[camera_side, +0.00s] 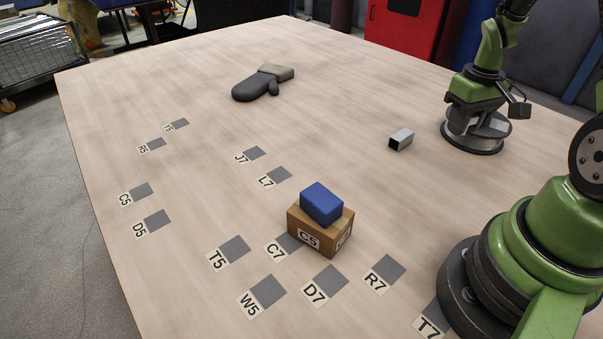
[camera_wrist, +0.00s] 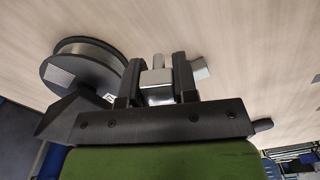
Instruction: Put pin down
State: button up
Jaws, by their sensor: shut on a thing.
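The side view shows neither the gripper nor the pin.
A cardboard box (camera_side: 303,238) carries a blue block (camera_side: 321,204). A dark mitt (camera_side: 262,83) lies farther back. Grey squares with labels mark the left and front. The table's middle is mostly clear.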

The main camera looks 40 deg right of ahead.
jog(key=w+a+m, duration=0.5)
jog(key=w+m, duration=0.2)
jog(key=w, duration=0.5)
jog(key=m, duration=1.6)
send_over(263, 179)
notch_tip(263, 179, down, 5)
jog(key=shift+r, duration=0.2)
jog(key=shift+w+f, duration=0.1)
jog(key=shift+f, duration=2.25)
jog(key=shift+f, duration=0.1)
jog(key=o, duration=1)
